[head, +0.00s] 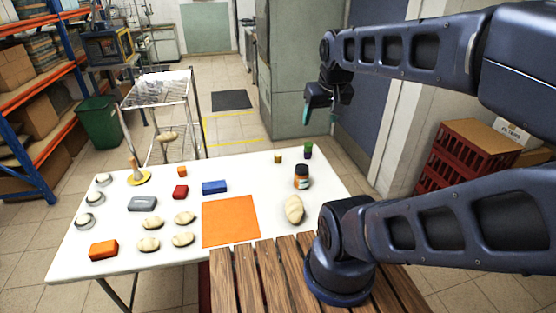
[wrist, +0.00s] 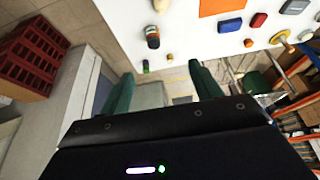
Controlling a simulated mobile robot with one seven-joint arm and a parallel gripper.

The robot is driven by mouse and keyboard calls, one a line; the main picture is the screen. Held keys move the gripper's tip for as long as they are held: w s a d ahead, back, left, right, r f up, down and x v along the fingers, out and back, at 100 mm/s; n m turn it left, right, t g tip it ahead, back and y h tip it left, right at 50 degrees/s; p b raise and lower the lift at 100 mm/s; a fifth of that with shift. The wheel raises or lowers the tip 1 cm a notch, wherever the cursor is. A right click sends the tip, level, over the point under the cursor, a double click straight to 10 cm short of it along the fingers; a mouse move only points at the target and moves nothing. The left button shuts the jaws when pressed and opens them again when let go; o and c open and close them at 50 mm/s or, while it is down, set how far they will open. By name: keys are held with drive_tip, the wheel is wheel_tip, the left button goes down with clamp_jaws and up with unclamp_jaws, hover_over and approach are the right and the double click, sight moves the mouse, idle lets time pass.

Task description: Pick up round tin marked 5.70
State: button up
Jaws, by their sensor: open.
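Three round, pale-topped tins stand along the left side of the white table in the head view: a far one (head: 103,179), a middle one (head: 95,198) and a near one (head: 85,220). Their markings are too small to read, so I cannot tell which is marked 5.70. My gripper (head: 328,103) is open and empty, high beyond the table's far right corner and well apart from the tins. In the wrist view, its two green fingers (wrist: 163,88) are spread with nothing between them.
The white table (head: 270,240) holds an orange mat (head: 230,221), a dark bottle (head: 301,178), a blue block (head: 214,187), a wooden peg stand (head: 138,177) and several beige lumps. A slatted wooden surface (head: 262,283) is nearest. A wire cart (head: 158,92) stands behind.

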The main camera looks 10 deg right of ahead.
drive_tip(key=shift+w, duration=0.1)
drive_tip(key=n+g+h, duration=0.1)
drive_tip(key=n+h, duration=0.2)
drive_tip(key=n, duration=2.4)
hover_over(277, 155)
drive_tip(key=s+a, duration=0.2)
drive_tip(key=a, duration=0.1)
wheel_tip(277, 155, down, 35)
drive_tip(key=x, duration=0.5)
drive_tip(key=shift+s+d+f, duration=0.1)
drive_tip(key=shift+s+f, duration=0.05)
drive_tip(key=shift+s, duration=0.1)
drive_tip(key=shift+s+d+x, duration=0.1)
drive_tip(key=shift+d+x, duration=0.1)
drive_tip(key=shift+x, duration=1.2)
drive_tip(key=shift+s+d+x, duration=0.15)
drive_tip(key=shift+d+x, duration=0.05)
drive_tip(key=shift+x, duration=1.2)
drive_tip(key=c, duration=1.1)
